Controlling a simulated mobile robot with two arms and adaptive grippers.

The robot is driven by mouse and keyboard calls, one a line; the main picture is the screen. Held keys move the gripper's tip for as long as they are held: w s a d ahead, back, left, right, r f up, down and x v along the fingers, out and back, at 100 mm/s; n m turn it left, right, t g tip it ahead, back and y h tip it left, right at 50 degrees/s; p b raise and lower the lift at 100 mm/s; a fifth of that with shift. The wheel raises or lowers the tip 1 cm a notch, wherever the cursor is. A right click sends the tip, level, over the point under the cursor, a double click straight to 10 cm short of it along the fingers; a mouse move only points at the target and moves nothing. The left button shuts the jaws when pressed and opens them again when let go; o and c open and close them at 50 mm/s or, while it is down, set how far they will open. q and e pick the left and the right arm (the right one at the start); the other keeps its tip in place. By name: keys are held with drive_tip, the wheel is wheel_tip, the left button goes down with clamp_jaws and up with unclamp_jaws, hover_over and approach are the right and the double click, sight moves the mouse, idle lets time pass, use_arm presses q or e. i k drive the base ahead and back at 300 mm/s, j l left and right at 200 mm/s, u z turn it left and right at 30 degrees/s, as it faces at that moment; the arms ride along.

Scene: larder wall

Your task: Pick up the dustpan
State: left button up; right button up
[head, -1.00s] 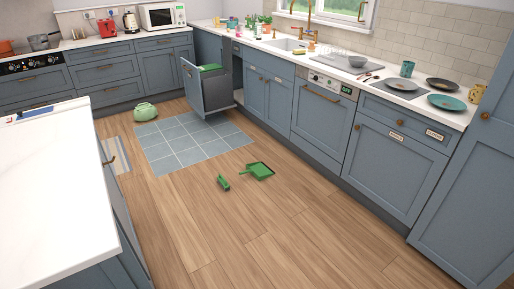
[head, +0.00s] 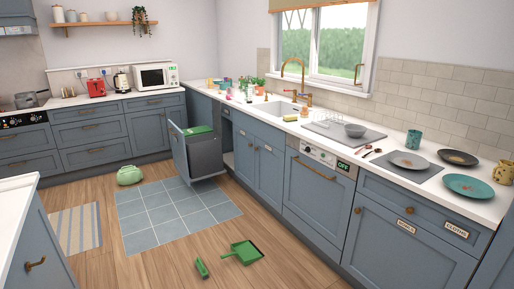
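The green dustpan (head: 246,252) lies on the wooden floor at the bottom middle of the head view, in front of the blue-grey cabinets. Its handle points left. A green hand brush (head: 202,268) lies just left of it, apart from it. Neither of my grippers shows in the head view.
A pull-out bin (head: 202,155) stands open at the corner, beside a tiled grey-blue mat (head: 172,217). A green rounded object (head: 130,175) sits on the floor beyond the mat. A white-topped island (head: 14,208) is at the left edge.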

sight(245, 252)
drive_tip(key=i+u, duration=0.45)
drive_tip(key=i, duration=0.15)
drive_tip(key=i+l+u, duration=0.2)
drive_tip(key=i+u, duration=0.2)
drive_tip(key=i, duration=0.15)
drive_tip(key=i+j+z, duration=0.1)
drive_tip(key=i, duration=0.4)
drive_tip(key=i+j, duration=0.1)
drive_tip(key=i, duration=0.35)
drive_tip(key=z, duration=0.05)
